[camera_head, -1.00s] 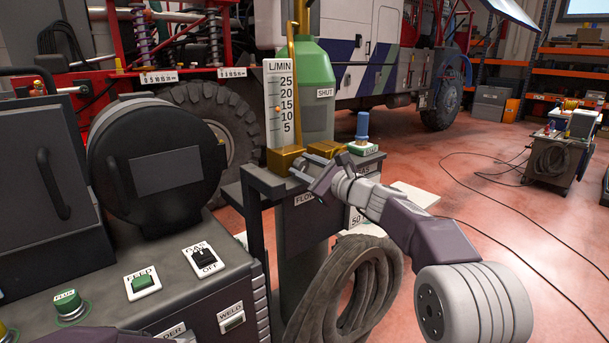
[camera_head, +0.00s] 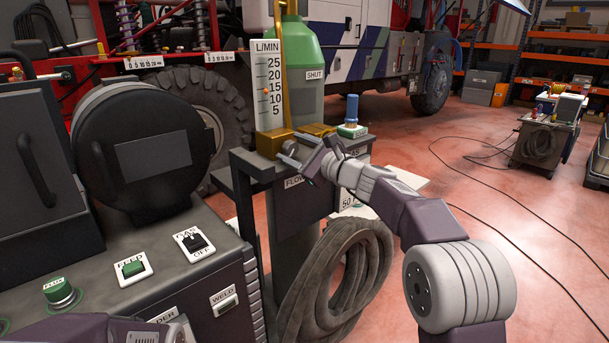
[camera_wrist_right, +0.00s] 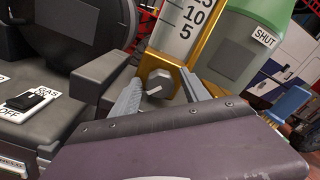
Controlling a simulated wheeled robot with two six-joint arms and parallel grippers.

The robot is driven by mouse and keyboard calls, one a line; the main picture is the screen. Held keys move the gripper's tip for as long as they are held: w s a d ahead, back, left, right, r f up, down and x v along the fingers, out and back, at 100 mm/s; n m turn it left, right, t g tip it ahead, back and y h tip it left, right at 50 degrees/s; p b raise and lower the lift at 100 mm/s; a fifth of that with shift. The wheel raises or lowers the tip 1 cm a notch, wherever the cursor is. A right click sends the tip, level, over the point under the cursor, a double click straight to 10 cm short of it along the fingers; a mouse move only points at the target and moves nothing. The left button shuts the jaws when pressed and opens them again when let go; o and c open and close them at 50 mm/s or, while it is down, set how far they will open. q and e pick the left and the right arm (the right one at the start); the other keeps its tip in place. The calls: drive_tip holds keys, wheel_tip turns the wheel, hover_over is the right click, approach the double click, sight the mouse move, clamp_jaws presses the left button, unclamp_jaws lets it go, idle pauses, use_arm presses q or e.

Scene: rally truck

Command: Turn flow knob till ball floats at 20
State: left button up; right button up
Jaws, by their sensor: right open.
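The flow meter's white L/MIN scale (camera_head: 268,82) stands upright in front of a green bottle (camera_head: 307,60). A brass block (camera_head: 270,143) is at the scale's foot. In the right wrist view the grey faceted flow knob (camera_wrist_right: 158,84) sticks out from the brass. My right gripper (camera_head: 291,155) is open, with one finger on each side of the knob; I cannot tell whether they touch it. Part of my left arm shows at the bottom left, its fingers out of frame.
A blue-topped valve (camera_head: 352,112) stands right of the brass block. A thick coiled hose (camera_head: 338,270) hangs below on the cart. The welder panel with its gas switch (camera_head: 194,240) is at the left. Red floor at the right is open, crossed by cables.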

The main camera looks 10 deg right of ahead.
drive_tip(key=m+p, duration=0.3)
drive_tip(key=p, duration=0.3)
drive_tip(key=r+m+p, duration=0.1)
drive_tip(key=m+p, duration=0.3)
drive_tip(key=p, duration=0.2)
drive_tip(key=shift+p, duration=0.35)
drive_tip(key=s+d+f+b, duration=0.1)
drive_tip(key=b, duration=0.1)
drive_tip(key=shift+s+d+f+b, duration=0.25)
drive_tip(key=shift+s+d+b, duration=0.05)
drive_tip(key=shift+b, duration=0.05)
drive_tip(key=b+v, duration=0.1)
drive_tip(key=v, duration=0.5)
drive_tip(key=s+a+f+n+g+p, duration=0.1)
drive_tip(key=s+a+n+g+p, duration=0.55)
drive_tip(key=s+p, duration=0.3)
drive_tip(key=s+d+f+n+g+h+p, duration=0.2)
drive_tip(key=s+f+n+g+p, duration=0.1)
drive_tip(key=s+n, duration=0.2)
drive_tip(key=s+d+f+n+g+h+p, duration=0.3)
drive_tip(key=s+n, duration=0.2)
drive_tip(key=s, duration=0.3)
drive_tip(key=shift+s+d+p, duration=0.25)
drive_tip(key=shift+d+p, duration=0.05)
drive_tip(key=shift+p, duration=0.1)
drive_tip(key=shift+f+n, duration=0.1)
drive_tip(key=shift+n, duration=0.15)
